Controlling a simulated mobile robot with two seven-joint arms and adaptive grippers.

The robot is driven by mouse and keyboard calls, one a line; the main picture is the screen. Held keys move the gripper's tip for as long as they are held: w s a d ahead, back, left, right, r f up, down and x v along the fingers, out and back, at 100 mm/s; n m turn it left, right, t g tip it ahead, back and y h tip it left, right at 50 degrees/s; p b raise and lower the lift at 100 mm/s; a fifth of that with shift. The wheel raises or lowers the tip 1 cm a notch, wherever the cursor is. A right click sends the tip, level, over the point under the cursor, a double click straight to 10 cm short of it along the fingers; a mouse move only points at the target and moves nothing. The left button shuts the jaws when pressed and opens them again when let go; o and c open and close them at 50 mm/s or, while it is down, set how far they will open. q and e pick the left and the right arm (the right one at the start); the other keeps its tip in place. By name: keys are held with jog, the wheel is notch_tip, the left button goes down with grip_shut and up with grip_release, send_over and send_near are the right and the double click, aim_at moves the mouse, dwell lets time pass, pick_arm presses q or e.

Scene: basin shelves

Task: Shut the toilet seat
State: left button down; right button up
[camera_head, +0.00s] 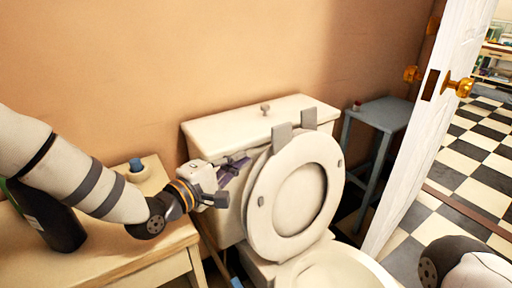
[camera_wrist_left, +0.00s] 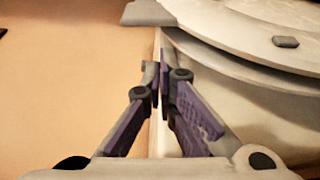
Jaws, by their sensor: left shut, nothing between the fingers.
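The toilet seat (camera_head: 263,226) is raised and leans back against the white cistern. It is a pale ring with grey hinge plates at its top and small grey pads on its face. The toilet bowl (camera_head: 345,262) is open below it. My left gripper (camera_head: 242,163) is shut and empty, just left of the raised seat and in front of the cistern. In the left wrist view the fingertips (camera_wrist_left: 160,72) meet beside the seat's edge (camera_wrist_left: 225,62); I cannot tell whether they touch it. My right gripper is not in view; only part of my right arm shows at the lower right.
A wooden table (camera_head: 120,258) with a dark bottle (camera_head: 50,222) and a small blue-topped item (camera_head: 136,166) stands at left. A grey stool (camera_head: 384,115) stands right of the cistern. An open white door (camera_head: 425,140) and checkered floor lie further right.

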pick_arm(q)
jog(key=x, duration=0.7)
jog(key=shift+w+d+f+b, duration=0.1)
jog(key=shift+w+f+b, duration=0.1)
jog(key=shift+b, duration=0.15)
jog(key=shift+s+d, duration=0.1)
jog(key=shift+s, duration=0.1)
